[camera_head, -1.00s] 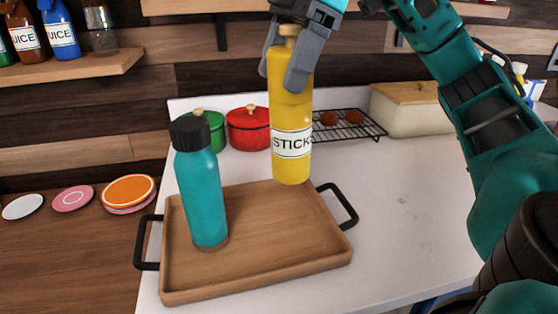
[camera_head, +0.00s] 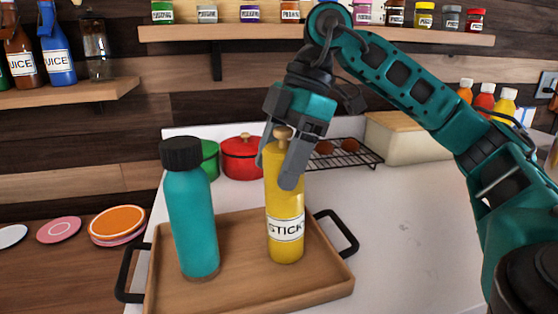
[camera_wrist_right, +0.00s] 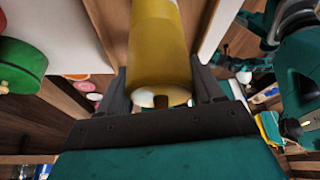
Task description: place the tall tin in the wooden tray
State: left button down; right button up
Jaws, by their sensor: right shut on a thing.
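The tall tin (camera_head: 285,212) is yellow, with a white "STICKS" label and a wooden knob on top. It is upright, with its base over the right part of the wooden tray (camera_head: 240,290); it looks to be at the tray floor, but I cannot tell whether it touches. My right gripper (camera_head: 278,165) is shut on the tin near its top, coming from above. In the right wrist view, the tin (camera_wrist_right: 158,50) lies between the two fingers (camera_wrist_right: 160,90). A teal bottle (camera_head: 192,220) with a black cap stands in the tray's left part. My left gripper is not in view.
A red pot (camera_head: 241,158) and a green pot (camera_head: 209,160) stand behind the tray. A wire rack (camera_head: 345,155) and a cream bread box (camera_head: 410,138) are at the back. The counter (camera_head: 400,230) right of the tray is clear.

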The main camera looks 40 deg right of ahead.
jog(key=o, duration=1.5)
jog(key=shift+o, duration=0.2)
pick_arm(q)
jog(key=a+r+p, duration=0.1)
jog(key=p, duration=0.1)
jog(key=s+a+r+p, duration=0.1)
jog(key=p, duration=0.2)
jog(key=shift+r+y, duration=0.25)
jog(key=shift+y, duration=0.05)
pick_arm(e)
jog(key=v, duration=1.2)
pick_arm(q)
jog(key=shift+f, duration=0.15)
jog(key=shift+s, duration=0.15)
